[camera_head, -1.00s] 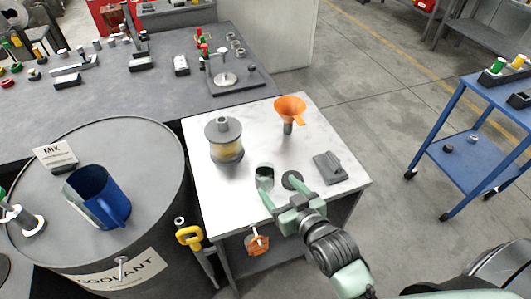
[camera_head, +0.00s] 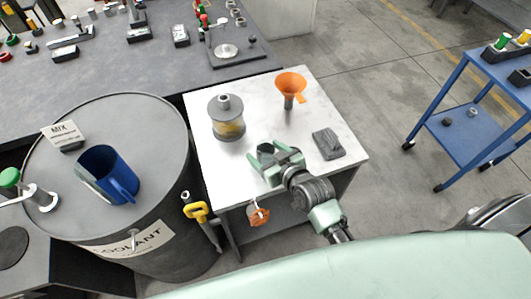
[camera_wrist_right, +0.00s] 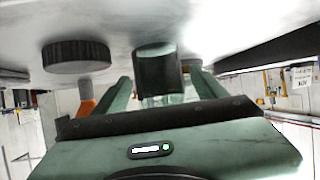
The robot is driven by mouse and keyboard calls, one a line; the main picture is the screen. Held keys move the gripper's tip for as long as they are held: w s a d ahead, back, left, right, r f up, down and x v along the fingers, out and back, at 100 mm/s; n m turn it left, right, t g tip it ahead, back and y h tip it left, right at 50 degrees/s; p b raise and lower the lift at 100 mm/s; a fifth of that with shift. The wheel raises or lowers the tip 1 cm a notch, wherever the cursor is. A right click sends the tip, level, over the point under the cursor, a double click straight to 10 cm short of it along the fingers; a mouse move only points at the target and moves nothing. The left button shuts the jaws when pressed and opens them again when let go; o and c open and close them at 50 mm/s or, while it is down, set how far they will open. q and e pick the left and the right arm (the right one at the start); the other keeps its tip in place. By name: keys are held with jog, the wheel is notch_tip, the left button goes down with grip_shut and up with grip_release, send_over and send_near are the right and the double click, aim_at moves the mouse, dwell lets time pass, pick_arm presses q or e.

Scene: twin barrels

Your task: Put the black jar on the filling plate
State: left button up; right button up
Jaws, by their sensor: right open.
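The black jar (camera_head: 265,148) stands near the front of the white-topped table (camera_head: 214,178). My right gripper (camera_head: 268,156) is open, with its fingers on either side of the jar. In the right wrist view, which looks upside down, the dark jar (camera_wrist_right: 156,66) lies between the two green fingers, with a gap beside them. A dark round plate (camera_head: 11,246) lies below the green-knobbed tap (camera_head: 12,179) at the far left; it appears to be the filling plate. My left gripper is out of view.
The white table also bears a glass filter canister (camera_head: 227,120), an orange funnel (camera_head: 290,83) and a dark block (camera_head: 327,144). A coolant barrel (camera_head: 150,215) with a blue jug (camera_head: 107,176) stands to the left.

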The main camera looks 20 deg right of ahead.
grip_shut()
jog(key=shift+r, duration=0.15)
